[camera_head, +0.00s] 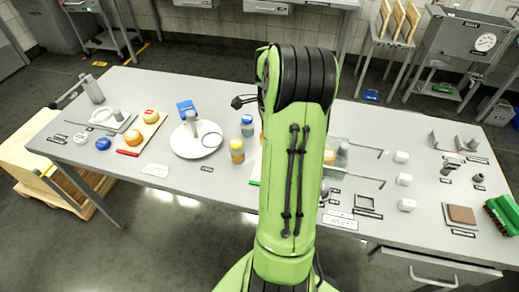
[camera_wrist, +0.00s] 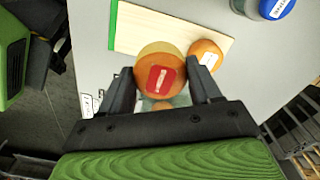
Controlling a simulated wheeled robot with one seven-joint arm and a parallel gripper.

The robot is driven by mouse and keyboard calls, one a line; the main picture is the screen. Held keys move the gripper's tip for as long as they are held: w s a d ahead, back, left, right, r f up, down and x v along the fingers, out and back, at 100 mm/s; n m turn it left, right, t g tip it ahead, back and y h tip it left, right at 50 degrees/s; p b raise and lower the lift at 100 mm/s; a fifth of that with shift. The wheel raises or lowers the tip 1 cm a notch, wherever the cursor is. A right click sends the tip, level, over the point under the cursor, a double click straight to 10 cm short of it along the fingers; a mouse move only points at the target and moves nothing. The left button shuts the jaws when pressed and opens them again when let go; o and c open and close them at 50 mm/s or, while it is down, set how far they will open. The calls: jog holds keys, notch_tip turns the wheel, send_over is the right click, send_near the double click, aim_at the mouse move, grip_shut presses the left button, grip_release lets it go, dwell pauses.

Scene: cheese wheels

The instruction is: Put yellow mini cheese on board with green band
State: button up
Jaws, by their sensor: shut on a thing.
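In the wrist view my gripper (camera_wrist: 161,83) is shut on a round yellow mini cheese (camera_wrist: 150,54) with a red label. The pale wooden board with the green band (camera_wrist: 138,27) lies beyond the held cheese; its green band is at the left end. An orange cheese (camera_wrist: 205,47) with a white label sits at the board's right part. I cannot tell how far the held cheese is above the board. In the head view my arm hides the gripper and most of this board; only a sliver of its green band (camera_head: 254,183) shows.
A board with a red band (camera_head: 128,153) at the left bears more cheeses. Small white blocks (camera_head: 404,179) are at the right.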

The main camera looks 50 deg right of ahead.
jog(key=f, duration=0.3)
jog(key=f+b, duration=0.1)
jog(key=f, duration=0.5)
jog(key=shift+s+d+f+b, duration=0.1)
jog(key=shift+s+b, duration=0.15)
jog(key=shift+b, duration=0.05)
jog(key=shift+f, duration=0.1)
jog(key=shift+f, duration=0.15)
jog(key=o, duration=1.1)
notch_tip(320, 180, up, 12)
jog(key=shift+f+p, duration=0.1)
jog(key=shift+p, duration=1.1)
jog(key=shift+r, duration=0.45)
